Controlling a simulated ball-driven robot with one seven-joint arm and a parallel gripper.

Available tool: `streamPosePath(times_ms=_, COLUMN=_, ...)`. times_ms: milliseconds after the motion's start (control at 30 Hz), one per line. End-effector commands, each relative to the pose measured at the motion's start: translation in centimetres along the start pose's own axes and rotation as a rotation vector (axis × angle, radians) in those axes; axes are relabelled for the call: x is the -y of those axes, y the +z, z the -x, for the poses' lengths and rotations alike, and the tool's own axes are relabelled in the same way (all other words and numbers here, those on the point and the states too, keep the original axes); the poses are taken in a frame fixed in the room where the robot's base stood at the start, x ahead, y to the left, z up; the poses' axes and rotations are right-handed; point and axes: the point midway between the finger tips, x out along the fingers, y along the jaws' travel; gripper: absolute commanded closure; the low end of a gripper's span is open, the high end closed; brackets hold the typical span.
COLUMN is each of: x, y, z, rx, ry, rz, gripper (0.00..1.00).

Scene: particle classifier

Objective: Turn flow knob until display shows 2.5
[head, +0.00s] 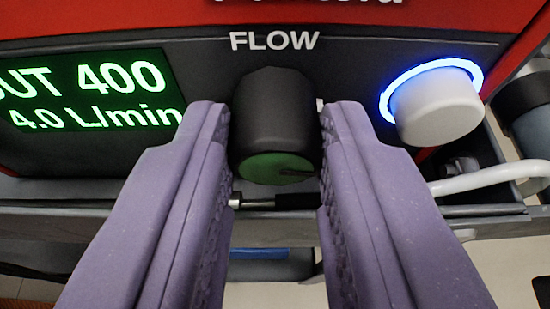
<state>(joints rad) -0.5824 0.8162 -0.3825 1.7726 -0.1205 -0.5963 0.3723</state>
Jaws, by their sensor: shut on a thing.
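The flow knob (272,110) is a dark cylinder with a green end face, under the white word FLOW on the dark panel. A dark pointer line on its face points to the right. My gripper (275,135) has its two purple fingers on either side of the knob and is shut on it. The display (90,92) at the left shows green text, with "UT 400" above "4.0 L/min". Its left part is cut off by the picture edge, and my left finger is close to its lower right corner.
A white round knob (438,105) with a glowing blue ring is on the panel, right of my right finger. A white curved tube or handle (490,178) sticks out below it. A grey ledge (80,222) runs below the panel, with floor beneath.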

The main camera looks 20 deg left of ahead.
Motion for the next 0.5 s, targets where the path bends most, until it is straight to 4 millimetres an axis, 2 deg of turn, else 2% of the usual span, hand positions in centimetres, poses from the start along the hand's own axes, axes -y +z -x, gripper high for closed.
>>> streamPosePath(times_ms=500, x=0.6, y=0.2, z=-0.05, rx=-0.003, ry=0.178, rz=0.439, gripper=1.0)
